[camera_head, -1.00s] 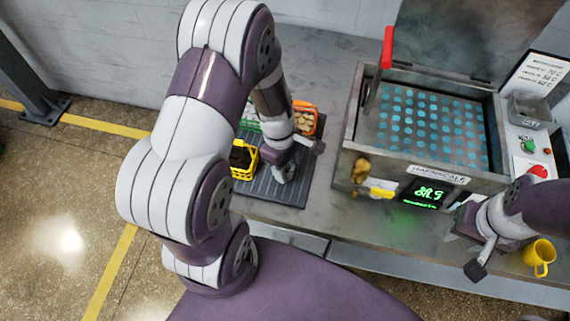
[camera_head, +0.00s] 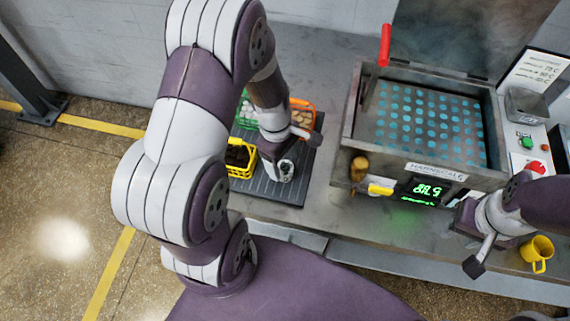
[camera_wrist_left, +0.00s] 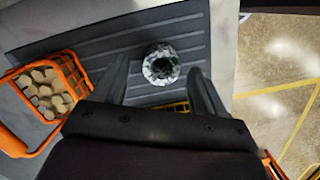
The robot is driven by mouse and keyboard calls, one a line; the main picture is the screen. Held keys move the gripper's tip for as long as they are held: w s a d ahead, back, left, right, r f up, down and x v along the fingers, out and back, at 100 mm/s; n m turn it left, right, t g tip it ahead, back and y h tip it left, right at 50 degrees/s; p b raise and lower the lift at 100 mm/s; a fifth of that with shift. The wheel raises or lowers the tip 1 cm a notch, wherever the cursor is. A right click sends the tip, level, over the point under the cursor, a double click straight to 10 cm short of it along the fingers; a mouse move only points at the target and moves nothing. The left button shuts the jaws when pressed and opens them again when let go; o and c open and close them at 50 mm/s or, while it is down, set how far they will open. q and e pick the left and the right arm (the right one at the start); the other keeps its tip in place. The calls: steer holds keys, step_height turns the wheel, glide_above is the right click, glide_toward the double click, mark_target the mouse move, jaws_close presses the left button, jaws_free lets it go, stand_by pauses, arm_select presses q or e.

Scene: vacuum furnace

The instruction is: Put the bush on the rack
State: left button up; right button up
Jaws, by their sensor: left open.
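The bush (camera_wrist_left: 161,65) looks like a short, mottled white-grey ring with a dark centre, standing on the dark ribbed mat (camera_wrist_left: 180,20). It also shows in the head view (camera_head: 286,171), just below my left gripper (camera_head: 281,151). In the left wrist view, the left gripper's two fingers (camera_wrist_left: 159,68) are spread, with the bush between and slightly beyond their tips. No contact is visible. My right gripper (camera_head: 466,216) is at the lower right by the furnace front, and its jaws are not clear. I cannot identify the rack for certain.
An orange basket of tan pieces (camera_head: 303,113) and a yellow basket of dark pieces (camera_head: 240,160) stand on the mat. An open furnace box with a blue-dotted plate (camera_head: 430,125) is to the right. A yellow mug (camera_head: 538,254) stands near the bench's front edge.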

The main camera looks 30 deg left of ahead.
arm_select(q)
step_height(320, 180, up, 8)
steer(key=a, duration=0.1)
steer(key=s+d+r+m+t+y, duration=0.1)
steer(key=s+d+r+m, duration=0.1)
steer(key=m, duration=1.4)
steer(key=shift+s+d+r+m+t+y, duration=0.2)
steer(key=shift+s+d+m+t+y, duration=0.15)
steer(key=shift+s+d, duration=0.7)
steer(key=shift+s+a, duration=0.1)
steer(key=shift+a, duration=0.05)
